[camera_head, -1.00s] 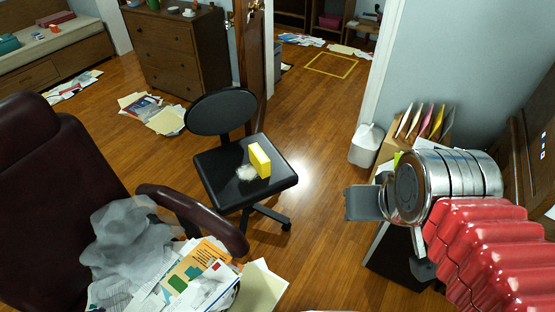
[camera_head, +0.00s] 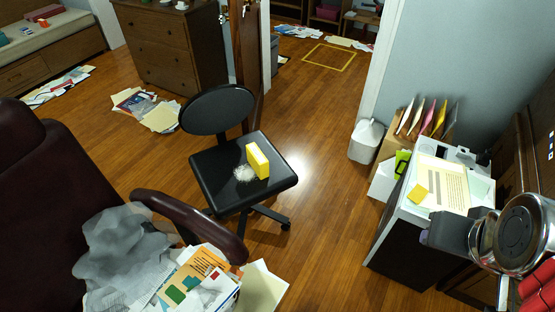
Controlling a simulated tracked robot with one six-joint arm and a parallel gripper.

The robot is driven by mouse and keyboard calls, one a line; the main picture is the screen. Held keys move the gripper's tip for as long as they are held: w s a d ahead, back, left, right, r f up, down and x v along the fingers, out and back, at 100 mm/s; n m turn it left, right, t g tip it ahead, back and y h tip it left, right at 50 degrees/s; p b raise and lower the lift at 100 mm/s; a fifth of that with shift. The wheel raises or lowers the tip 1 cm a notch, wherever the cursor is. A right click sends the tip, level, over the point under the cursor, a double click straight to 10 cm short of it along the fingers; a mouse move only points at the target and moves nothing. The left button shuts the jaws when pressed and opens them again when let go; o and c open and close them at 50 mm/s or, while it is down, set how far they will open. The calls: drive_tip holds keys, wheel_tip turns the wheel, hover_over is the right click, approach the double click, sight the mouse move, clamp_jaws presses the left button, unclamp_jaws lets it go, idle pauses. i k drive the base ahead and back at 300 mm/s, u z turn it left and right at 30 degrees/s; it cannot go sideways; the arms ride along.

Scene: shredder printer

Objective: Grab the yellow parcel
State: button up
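The yellow parcel (camera_head: 258,161) is a small upright box on the seat of a black office chair (camera_head: 228,184), in the middle of the view. A small whitish, fluffy patch (camera_head: 244,173) lies on the seat beside its left side. My gripper (camera_head: 470,264) is at the lower right, in front of the white-topped printer-like machine, far to the right of the parcel. Its two dark fingers stand apart, with nothing seen between them.
A dark red armchair (camera_head: 45,205) with heaped papers stands at the lower left. The machine (camera_head: 408,212) at right has a sheet and a yellow note on top. Wooden floor (camera_head: 325,200) lies clear between office chair and machine.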

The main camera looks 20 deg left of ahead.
sight(259, 162)
drive_tip(key=z, duration=1.1)
drive_tip(key=i, duration=0.8)
drive_tip(key=u, duration=2.7)
